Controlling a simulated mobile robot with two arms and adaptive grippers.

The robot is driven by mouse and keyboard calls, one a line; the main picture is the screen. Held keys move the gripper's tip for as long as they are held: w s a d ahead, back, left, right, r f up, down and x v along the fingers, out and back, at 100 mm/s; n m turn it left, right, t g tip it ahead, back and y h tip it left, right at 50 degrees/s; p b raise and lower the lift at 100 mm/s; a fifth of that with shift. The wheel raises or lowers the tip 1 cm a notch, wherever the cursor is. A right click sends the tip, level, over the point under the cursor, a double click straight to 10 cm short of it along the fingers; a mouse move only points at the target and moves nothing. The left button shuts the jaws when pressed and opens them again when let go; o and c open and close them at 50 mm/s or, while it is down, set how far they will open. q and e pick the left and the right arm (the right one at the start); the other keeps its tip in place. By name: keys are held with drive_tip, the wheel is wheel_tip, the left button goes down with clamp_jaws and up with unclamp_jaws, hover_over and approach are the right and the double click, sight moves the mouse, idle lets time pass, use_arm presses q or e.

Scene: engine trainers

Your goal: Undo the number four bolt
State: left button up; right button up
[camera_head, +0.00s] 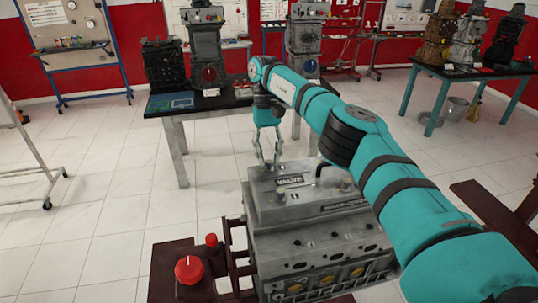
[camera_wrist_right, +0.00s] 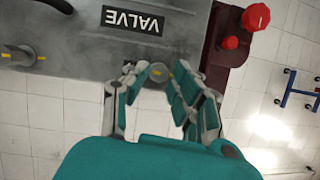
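The grey engine cover (camera_head: 262,210) with its VALVE label (camera_head: 289,181) tops the engine block (camera_head: 325,260) in front of me. My right gripper (camera_head: 269,164) points down at the cover's far left part. Another yellow-marked bolt (camera_wrist_right: 20,56) shows at the left of that view. No bolt number is readable. My left gripper is not in view.
A dark red stand (camera_head: 165,262) with a large red knob (camera_head: 189,269) and a smaller red knob (camera_head: 211,240) is beside the engine. A table (camera_head: 175,135) with other engines stands behind.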

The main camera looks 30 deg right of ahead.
drive_tip(key=shift+o, duration=1.2)
drive_tip(key=shift+f, duration=0.1)
